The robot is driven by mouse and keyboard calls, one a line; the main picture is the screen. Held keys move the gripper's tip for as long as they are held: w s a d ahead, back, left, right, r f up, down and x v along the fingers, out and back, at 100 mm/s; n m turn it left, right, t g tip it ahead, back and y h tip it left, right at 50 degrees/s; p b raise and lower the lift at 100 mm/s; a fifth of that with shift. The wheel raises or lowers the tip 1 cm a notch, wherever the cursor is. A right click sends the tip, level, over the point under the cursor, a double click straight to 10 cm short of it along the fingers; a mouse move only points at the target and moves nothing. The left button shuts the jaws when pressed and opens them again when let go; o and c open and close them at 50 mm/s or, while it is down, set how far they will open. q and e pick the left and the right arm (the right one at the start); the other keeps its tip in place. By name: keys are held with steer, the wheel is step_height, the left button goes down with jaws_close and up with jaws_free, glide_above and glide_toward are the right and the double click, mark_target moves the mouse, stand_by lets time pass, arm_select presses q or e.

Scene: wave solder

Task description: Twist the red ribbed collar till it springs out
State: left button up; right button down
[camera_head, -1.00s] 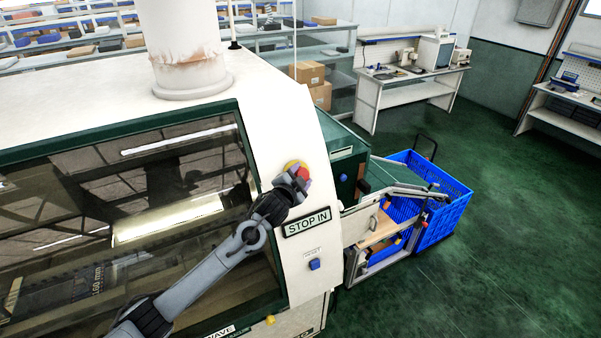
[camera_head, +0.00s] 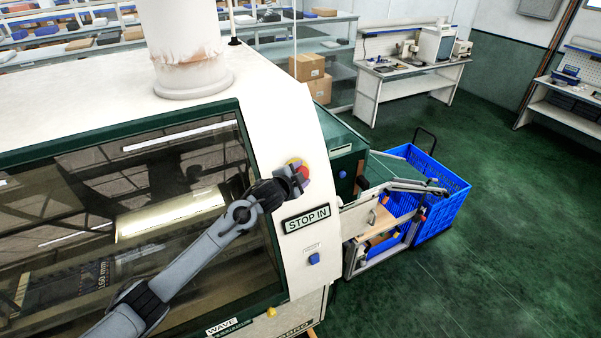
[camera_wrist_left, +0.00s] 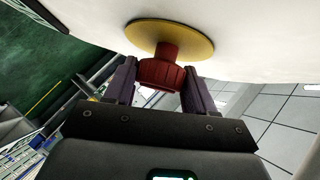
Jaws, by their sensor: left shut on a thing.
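The red ribbed collar (camera_wrist_left: 160,74) sits on a yellow round plate (camera_wrist_left: 140,31) on the white machine panel. In the head view the red collar (camera_head: 304,171) shows just past my left gripper (camera_head: 298,175), with part of the yellow plate (camera_head: 293,162) behind it. In the left wrist view my left gripper (camera_wrist_left: 158,88) has one finger on each side of the collar and is shut on it. The fingers hide parts of the collar's sides. My right gripper is not in view.
The dark machine window (camera_head: 120,210) lies behind my left arm. A blue crate (camera_head: 445,205) stands on the green floor at right.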

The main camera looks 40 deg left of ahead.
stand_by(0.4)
arm_select(q)
steer(key=shift+m+g+h, duration=0.3)
steer(key=shift+m, duration=0.2)
steer(key=shift+s+d+r, duration=0.15)
steer(key=shift+d, duration=0.25)
steer(key=o, duration=1.3)
steer(key=shift+r, duration=0.1)
